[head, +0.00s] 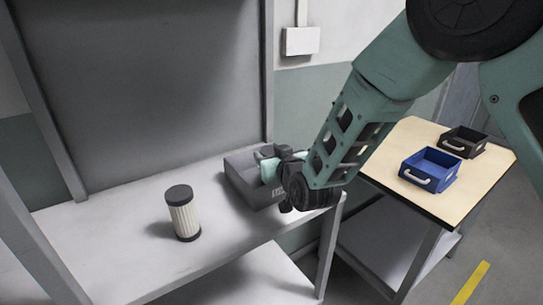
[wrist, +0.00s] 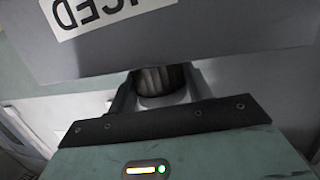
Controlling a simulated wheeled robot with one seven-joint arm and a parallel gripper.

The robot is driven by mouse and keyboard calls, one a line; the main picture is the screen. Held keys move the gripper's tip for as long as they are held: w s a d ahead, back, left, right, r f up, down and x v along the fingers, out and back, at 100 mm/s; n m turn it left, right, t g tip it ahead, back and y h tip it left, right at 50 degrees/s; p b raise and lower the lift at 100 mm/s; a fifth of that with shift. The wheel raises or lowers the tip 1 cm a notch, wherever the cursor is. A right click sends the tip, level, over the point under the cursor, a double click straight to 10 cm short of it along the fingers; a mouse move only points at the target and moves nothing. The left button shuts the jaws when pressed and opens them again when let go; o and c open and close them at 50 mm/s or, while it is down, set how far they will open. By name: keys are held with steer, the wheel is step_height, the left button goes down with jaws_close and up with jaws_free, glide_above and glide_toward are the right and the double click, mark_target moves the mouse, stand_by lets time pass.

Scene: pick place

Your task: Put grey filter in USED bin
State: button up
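My gripper (head: 268,166) reaches down over the rim into a grey bin (head: 237,183) on the grey bench. In the wrist view a dark, ribbed cylinder (wrist: 158,78), seemingly the grey filter, sits between my two fingers. The bin's labelled wall (wrist: 220,35) hides part of it and the fingertips, so I cannot tell whether they are clamped. The label reads upside down and ends in "CED". In the head view this filter is hidden. A blue bin (head: 420,183) and a black bin (head: 453,150) stand on the right table; no USED label is readable.
A white pleated filter (head: 184,215) with dark caps stands upright on the bench (head: 110,245), left of the grey bin. The wooden-topped table (head: 405,138) is to the right, across a gap. A grey back panel and posts rise behind the bench.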

steer(key=o, duration=0.4)
steer(key=shift+c, duration=0.2)
steer(key=s+d+n+g+h, duration=0.1)
steer(key=s+d+g, duration=0.4)
steer(key=s, duration=0.7)
steer(key=s+d+n+g+h+b, duration=0.1)
steer(key=s+d+g, duration=0.3)
steer(key=s, duration=0.9)
steer(key=s+d+n+g+h+b, duration=0.1)
steer(key=s+d+g+h, duration=0.2)
steer(key=s, duration=0.9)
steer(key=d+g, duration=0.2)
steer(key=shift+s+d+f+g+h, duration=0.3)
steer(key=shift+s, duration=0.1)
steer(key=shift+r, duration=0.1)
